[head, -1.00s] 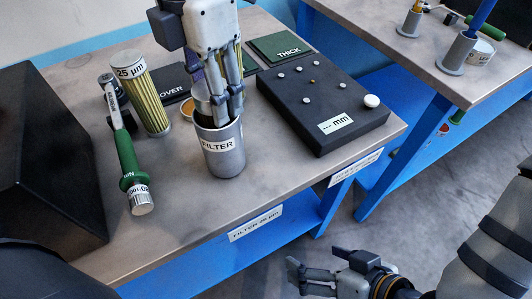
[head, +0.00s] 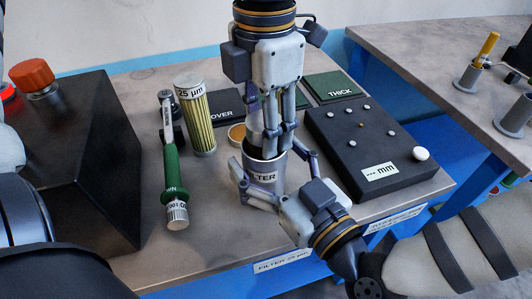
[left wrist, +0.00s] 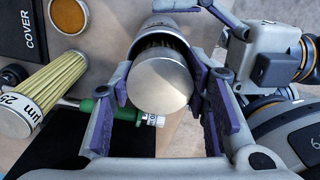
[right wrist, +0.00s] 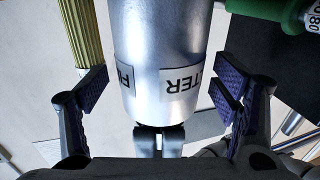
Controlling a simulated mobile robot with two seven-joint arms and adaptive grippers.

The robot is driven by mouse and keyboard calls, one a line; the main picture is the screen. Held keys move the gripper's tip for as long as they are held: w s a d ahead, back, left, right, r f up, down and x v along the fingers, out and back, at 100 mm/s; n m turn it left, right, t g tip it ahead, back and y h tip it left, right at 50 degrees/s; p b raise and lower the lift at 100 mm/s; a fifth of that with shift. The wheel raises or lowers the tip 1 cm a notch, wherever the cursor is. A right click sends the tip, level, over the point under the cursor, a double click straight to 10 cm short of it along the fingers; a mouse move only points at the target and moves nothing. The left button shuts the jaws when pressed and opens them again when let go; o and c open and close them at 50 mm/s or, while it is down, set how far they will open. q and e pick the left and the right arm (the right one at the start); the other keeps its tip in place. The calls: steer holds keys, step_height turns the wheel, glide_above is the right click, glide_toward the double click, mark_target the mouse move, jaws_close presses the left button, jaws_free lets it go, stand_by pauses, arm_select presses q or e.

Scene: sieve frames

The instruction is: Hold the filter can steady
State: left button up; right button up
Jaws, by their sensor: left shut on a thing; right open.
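The filter can (head: 265,178) is a silver cylinder labelled FILTER, standing upright on the bench. My left gripper (head: 270,132) reaches down from above into its mouth. In the left wrist view it is shut on a filter cartridge with a round silver end cap (left wrist: 160,85). The cartridge's pleats show beyond the cap, towards the can; how deep it sits is hidden. My right gripper (head: 275,178) is open at the can, one finger on each side. In the right wrist view the can (right wrist: 165,50) stands between the pads, with a small gap on each side.
A yellow pleated 25 µm filter (head: 202,130) and a green-handled torque wrench (head: 173,180) are left of the can. A black block (head: 80,170) stands further left. A dark plate with pegs (head: 375,150) is to the right. COVER (head: 225,105) and THICK (head: 330,85) pads lie behind.

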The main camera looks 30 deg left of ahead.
steer(key=shift+x, duration=0.8)
steer(key=shift+c, duration=0.2)
steer(key=c, duration=1.4)
jaws_close()
arm_select(q)
steer(key=shift+r, duration=0.1)
steer(key=shift+r, duration=3.95)
